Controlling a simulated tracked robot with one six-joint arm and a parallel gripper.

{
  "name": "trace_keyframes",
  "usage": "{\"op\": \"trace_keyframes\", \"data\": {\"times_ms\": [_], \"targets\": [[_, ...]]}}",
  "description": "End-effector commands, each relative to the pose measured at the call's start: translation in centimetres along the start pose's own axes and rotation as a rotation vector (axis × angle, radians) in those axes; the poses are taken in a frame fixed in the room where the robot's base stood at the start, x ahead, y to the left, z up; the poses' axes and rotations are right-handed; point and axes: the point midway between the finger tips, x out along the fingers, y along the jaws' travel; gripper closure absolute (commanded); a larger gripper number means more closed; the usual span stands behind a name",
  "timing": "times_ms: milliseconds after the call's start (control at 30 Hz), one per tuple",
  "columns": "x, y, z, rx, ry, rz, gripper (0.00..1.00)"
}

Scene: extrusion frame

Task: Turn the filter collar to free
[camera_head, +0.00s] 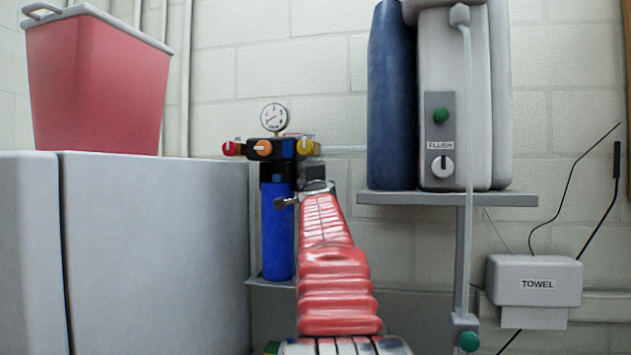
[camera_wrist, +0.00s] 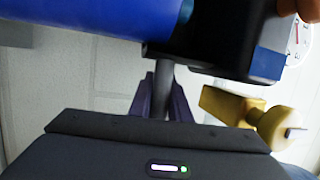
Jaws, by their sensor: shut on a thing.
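The filter (camera_head: 277,230) is a blue upright bowl under a black head with coloured knobs and a gauge. Its black collar (camera_head: 277,172) sits above the bowl, partly hidden behind my arm. In the wrist view the blue bowl (camera_wrist: 90,22) lies across the top left, meeting the black collar (camera_wrist: 205,55). A grey handle (camera_wrist: 164,75) juts from the collar down between my fingers. My gripper (camera_wrist: 167,108) is shut on this handle. In the head view my red arm hides most of the hold.
A yellow knob (camera_wrist: 272,122) is close to the right of my fingers; red (camera_head: 231,148) and orange (camera_head: 264,148) knobs line the filter head. A grey cabinet (camera_head: 160,250) stands left. A shelf (camera_head: 440,198) carries a flush tank on the right.

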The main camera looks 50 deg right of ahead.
Motion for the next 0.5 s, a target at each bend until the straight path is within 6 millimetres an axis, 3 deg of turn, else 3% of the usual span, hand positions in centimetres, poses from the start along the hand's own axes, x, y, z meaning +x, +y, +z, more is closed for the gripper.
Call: {"op": "trace_keyframes", "data": {"times_ms": [33,100,133,200,400,500], "targets": [[0.21,0.93,0.14,0.000,-0.003,0.013,1.00],[0.21,0.93,0.13,0.001,-0.003,0.013,1.00],[0.21,0.93,0.13,0.001,-0.004,0.013,0.83],[0.20,0.90,0.12,0.001,-0.003,0.013,0.78],[0.12,0.57,0.04,0.001,-0.002,0.008,0.64],[0.09,0.43,-0.01,0.001,-0.001,0.006,0.64]]}}
